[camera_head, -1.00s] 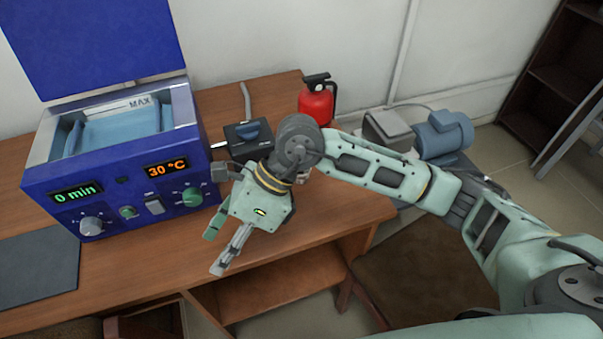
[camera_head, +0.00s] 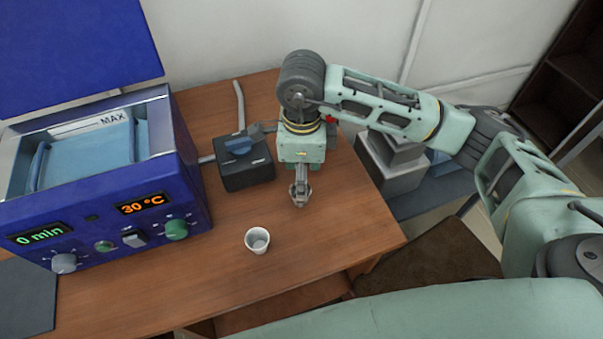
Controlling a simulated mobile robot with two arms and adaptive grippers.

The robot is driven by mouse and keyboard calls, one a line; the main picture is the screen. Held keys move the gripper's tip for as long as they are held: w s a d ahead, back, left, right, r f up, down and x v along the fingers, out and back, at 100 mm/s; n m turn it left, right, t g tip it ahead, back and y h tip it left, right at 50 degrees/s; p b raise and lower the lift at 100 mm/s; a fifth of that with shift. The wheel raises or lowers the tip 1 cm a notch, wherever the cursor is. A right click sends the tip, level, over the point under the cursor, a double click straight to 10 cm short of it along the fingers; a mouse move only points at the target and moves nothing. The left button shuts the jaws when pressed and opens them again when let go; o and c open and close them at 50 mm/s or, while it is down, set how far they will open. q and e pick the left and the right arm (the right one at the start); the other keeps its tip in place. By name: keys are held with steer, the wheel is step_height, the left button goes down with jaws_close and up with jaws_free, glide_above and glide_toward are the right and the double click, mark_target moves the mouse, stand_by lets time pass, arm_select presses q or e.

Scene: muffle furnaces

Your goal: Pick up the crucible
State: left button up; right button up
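The crucible (camera_head: 257,240) is a small white cup standing upright and open-topped on the wooden table, to the right of the blue bath. My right gripper (camera_head: 300,198) points down over the table, up and to the right of the crucible in the picture, and apart from it. Its fingers overlap from this angle, so their opening cannot be made out. Nothing shows held in it. My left gripper is not in view.
The blue bath (camera_head: 110,215) with its raised lid reads 0 min and 30 °C. A dark box with a blue top (camera_head: 245,172) stands between it and my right gripper. The table (camera_head: 340,222) is clear around the crucible.

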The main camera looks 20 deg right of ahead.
mark_target(300, 203)
steer(key=f, duration=0.2)
steer(key=f+p, duration=0.1)
steer(key=f, duration=0.1)
steer(key=shift+s+a+f+p, duration=0.2)
steer(key=shift+f+p, duration=0.1)
steer(key=shift+f, duration=0.1)
steer(key=shift+w+f, duration=0.25)
steer(key=shift+f, duration=1.15)
steer(key=shift+c, duration=1.4)
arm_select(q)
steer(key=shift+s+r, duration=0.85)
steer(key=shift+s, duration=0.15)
arm_select(e)
steer(key=c, duration=0.8)
